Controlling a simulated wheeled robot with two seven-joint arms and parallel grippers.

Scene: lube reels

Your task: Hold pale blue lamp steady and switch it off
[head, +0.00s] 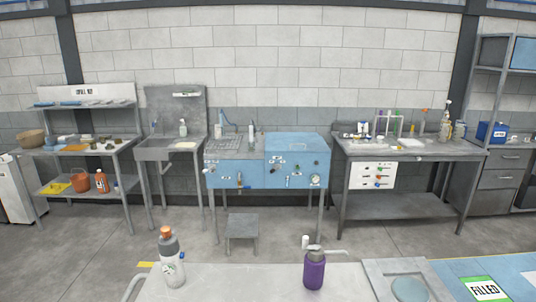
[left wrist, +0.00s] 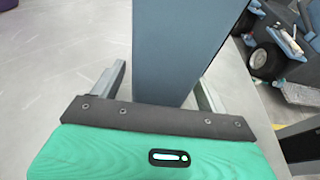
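I cannot make out a pale blue lamp in either view. My left gripper (left wrist: 160,78) shows in the left wrist view, with its two grey fingers spread apart. A broad blue-grey upright part shows beyond and between the fingers, and I see nothing gripped. Neither gripper shows in the head view. My right gripper is in neither view.
A near table (head: 240,285) holds a grey-white bottle with an orange cap (head: 172,262) and a purple bottle (head: 314,272). A green "FILLED" card (head: 484,290) lies at right.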

